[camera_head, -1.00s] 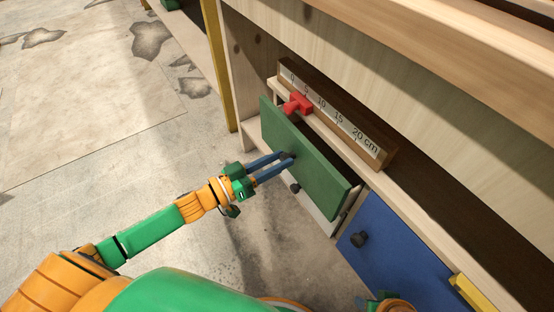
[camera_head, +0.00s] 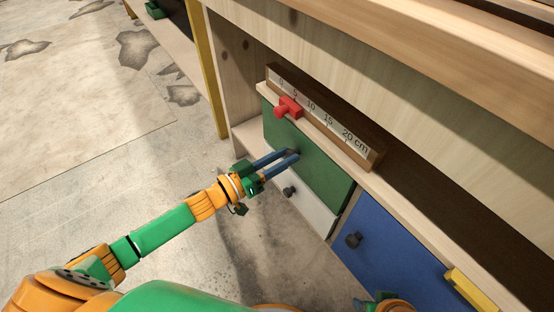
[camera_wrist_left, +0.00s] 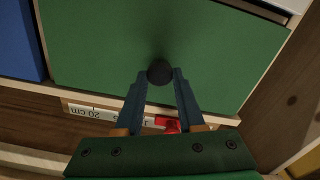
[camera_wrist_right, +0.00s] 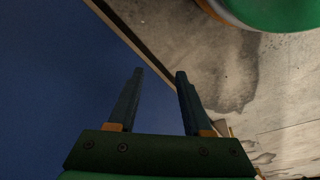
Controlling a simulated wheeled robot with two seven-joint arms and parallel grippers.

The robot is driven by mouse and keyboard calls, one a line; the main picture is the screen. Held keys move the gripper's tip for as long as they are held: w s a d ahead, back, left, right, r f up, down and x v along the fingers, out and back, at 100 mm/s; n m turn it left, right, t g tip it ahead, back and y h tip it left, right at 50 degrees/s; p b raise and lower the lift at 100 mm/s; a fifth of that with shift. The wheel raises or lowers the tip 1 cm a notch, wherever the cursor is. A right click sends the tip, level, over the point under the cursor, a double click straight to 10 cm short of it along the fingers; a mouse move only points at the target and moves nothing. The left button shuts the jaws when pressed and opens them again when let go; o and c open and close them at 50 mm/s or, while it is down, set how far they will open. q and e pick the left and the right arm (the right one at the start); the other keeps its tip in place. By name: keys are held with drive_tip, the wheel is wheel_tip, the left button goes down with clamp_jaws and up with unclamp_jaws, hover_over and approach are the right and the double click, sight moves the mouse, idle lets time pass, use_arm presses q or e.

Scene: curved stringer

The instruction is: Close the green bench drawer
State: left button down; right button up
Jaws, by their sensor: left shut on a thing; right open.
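The green drawer (camera_head: 318,172) is in the bench, and its front looks about flush with the bench face in the head view. Its dark round knob sits between the fingers of my left gripper (camera_head: 296,156). The left wrist view shows the green drawer front (camera_wrist_left: 110,45) and the dark knob (camera_wrist_left: 160,72) pinched by the left fingertips. My right gripper (camera_wrist_right: 158,72) is open and empty beside a blue surface; the head view shows only a bit of that arm at the bottom edge.
A blue drawer (camera_head: 390,255) with a dark knob is to the right. A white drawer (camera_head: 305,208) is below the green one. A ruler block (camera_head: 325,115) with a red slider (camera_head: 288,107) lies on the shelf above. A yellow piece (camera_head: 468,290) sticks out at lower right. Open floor lies left.

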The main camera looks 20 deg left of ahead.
use_arm(q)
drive_tip(key=c, duration=0.8)
unclamp_jaws()
drive_tip(key=shift+r, duration=0.15)
drive_tip(key=shift+o, duration=1.4)
drive_tip(key=shift+w+d, duration=0.15)
use_arm(e)
drive_tip(key=shift+d+f, duration=0.15)
use_arm(q)
drive_tip(key=shift+s+a, duration=0.25)
drive_tip(key=shift+s, duration=0.05)
drive_tip(key=p+v, duration=0.2)
drive_tip(key=v, duration=0.4)
use_arm(e)
wheel_tip(320, 180, down, 5)
drive_tip(key=shift+r, duration=0.15)
use_arm(q)
drive_tip(key=shift+s+a, duration=0.1)
drive_tip(key=shift+s, duration=0.05)
